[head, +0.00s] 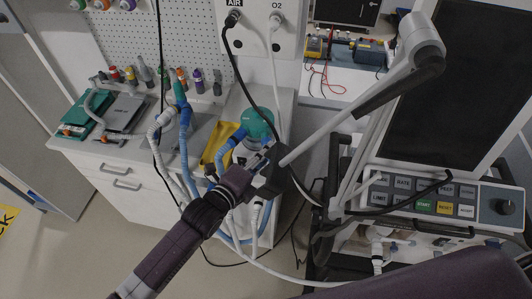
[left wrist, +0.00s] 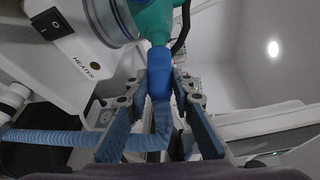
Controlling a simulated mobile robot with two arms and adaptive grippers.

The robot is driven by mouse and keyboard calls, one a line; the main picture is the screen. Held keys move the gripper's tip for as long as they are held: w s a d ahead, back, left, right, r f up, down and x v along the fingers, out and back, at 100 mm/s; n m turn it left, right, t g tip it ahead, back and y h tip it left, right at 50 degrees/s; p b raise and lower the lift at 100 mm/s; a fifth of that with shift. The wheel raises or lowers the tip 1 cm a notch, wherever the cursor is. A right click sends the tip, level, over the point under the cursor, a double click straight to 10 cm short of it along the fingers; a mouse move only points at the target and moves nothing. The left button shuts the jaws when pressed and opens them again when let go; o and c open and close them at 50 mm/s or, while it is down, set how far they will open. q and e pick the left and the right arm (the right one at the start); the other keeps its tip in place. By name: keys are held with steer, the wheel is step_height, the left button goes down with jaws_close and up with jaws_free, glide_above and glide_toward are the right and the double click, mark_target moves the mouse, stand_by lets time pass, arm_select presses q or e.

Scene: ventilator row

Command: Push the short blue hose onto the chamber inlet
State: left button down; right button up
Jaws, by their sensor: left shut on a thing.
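In the left wrist view, the short blue hose (left wrist: 160,72) has its cuff between the fingers of my left gripper (left wrist: 158,88). The gripper is shut on it. The cuff's upper end meets the teal port of the chamber (left wrist: 152,18); I cannot tell how far it is pushed on. The hose's corrugated part (left wrist: 60,138) runs off to the left below the fingers. In the head view, the chamber's teal top (head: 258,122) shows just beyond my left gripper (head: 259,160), which hides the joint. My right gripper is not in view.
The heater base (left wrist: 68,35) stands beside the chamber. A counter (head: 90,150) with tools and other blue and white hoses (head: 183,140) is to the left. A black cable (head: 238,75) hangs close to my gripper. The ventilator panel (head: 440,195) stands at the right.

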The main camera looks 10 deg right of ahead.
arm_select(q)
steer(key=shift+w+b, duration=0.6)
steer(key=shift+w, duration=0.65)
stand_by(0.3)
stand_by(0.7)
steer(key=c, duration=1.6)
jaws_free()
steer(key=shift+s, duration=0.1)
steer(key=v, duration=1.2)
